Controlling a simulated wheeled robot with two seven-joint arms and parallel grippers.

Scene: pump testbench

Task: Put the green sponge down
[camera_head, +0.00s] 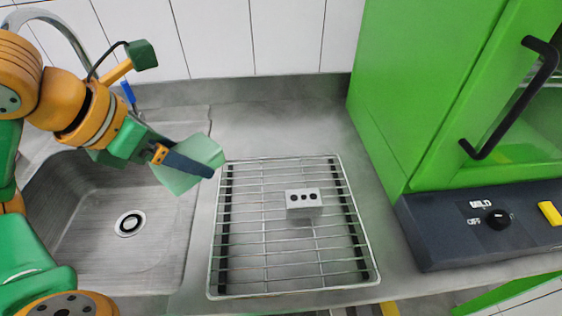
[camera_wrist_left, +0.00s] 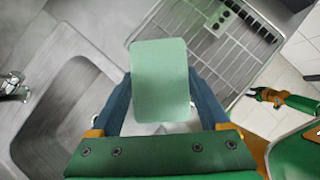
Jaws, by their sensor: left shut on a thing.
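The green sponge (camera_head: 207,150) is a flat, pale green block, tilted in the head view. My left gripper (camera_head: 192,165) is shut on it and holds it in the air between the sink and the wire rack. In the left wrist view the sponge (camera_wrist_left: 160,80) sits between the two dark fingers of the left gripper (camera_wrist_left: 160,105). Part of the sponge is hidden behind a finger in the head view. A small green and orange arm end at the right of the left wrist view looks like my right gripper (camera_wrist_left: 275,98); its jaws are too small to read.
A wire rack (camera_head: 267,249) lies on the metal counter (camera_head: 270,125), with a grey block with dark holes (camera_head: 304,203) on it. The sink (camera_head: 95,225) is at left, with a tap (camera_head: 50,14) behind. A green cabinet (camera_head: 420,90) stands at right.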

